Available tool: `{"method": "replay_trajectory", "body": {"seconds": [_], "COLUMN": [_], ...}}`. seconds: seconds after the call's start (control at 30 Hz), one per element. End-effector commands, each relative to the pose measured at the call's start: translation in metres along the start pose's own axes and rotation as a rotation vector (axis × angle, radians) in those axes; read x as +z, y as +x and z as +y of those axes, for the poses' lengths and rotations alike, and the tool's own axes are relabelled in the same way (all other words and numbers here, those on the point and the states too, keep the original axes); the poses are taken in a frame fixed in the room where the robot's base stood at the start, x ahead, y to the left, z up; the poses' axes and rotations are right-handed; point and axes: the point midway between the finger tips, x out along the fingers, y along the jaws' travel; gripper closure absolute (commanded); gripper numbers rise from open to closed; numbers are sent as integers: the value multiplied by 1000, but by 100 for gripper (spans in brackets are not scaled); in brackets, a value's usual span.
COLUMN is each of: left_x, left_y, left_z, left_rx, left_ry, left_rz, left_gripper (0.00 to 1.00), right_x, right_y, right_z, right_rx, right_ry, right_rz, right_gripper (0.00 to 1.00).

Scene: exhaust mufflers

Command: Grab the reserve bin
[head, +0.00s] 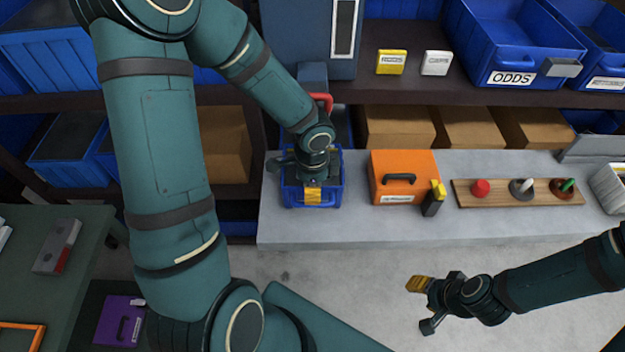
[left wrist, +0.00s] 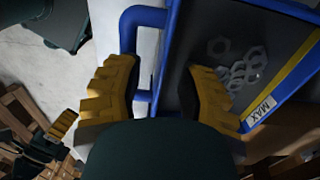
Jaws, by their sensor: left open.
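The blue bin (head: 290,195) stands at the left end of the grey bench, under my left gripper (head: 312,190). In the left wrist view its blue wall and handle (left wrist: 129,40) show, with several metal nuts inside and a MAX label. My left gripper (left wrist: 160,95) is open. Its yellow-padded fingers lie either side of the bin's wall and handle in that view; I cannot tell whether they touch. In the head view my left wrist hides much of the bin. My right gripper (head: 424,304) is open and empty in front of the bench.
An orange case (head: 404,170) stands to the right of the bin on the bench (head: 350,225), with a wooden board (head: 518,199) of knobs farther right. A shelf behind holds blue bins, including one marked ODDS (head: 512,78). Floor in front is clear.

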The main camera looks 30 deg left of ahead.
Motion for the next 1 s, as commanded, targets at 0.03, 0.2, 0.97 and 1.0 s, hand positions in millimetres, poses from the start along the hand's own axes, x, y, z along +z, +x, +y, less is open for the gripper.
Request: {"method": "replay_trajectory", "body": {"seconds": [0.03,0.2,0.97,1.0], "left_x": [0,0,0,-1], "left_y": [1,2,-1,-4], "left_z": [0,0,0,0], "left_rx": [0,0,1,1], "left_ry": [0,0,0,0], "left_rz": [0,0,0,0], "left_gripper": [62,59,100,100], "right_x": [0,0,0,-1], "right_y": [1,3,-1,-3], "right_z": [0,1,0,-1], "right_rx": [0,0,0,0], "right_ry": [0,0,0,1], "right_rz": [0,0,0,1], "right_gripper": [53,53,53,53]}}
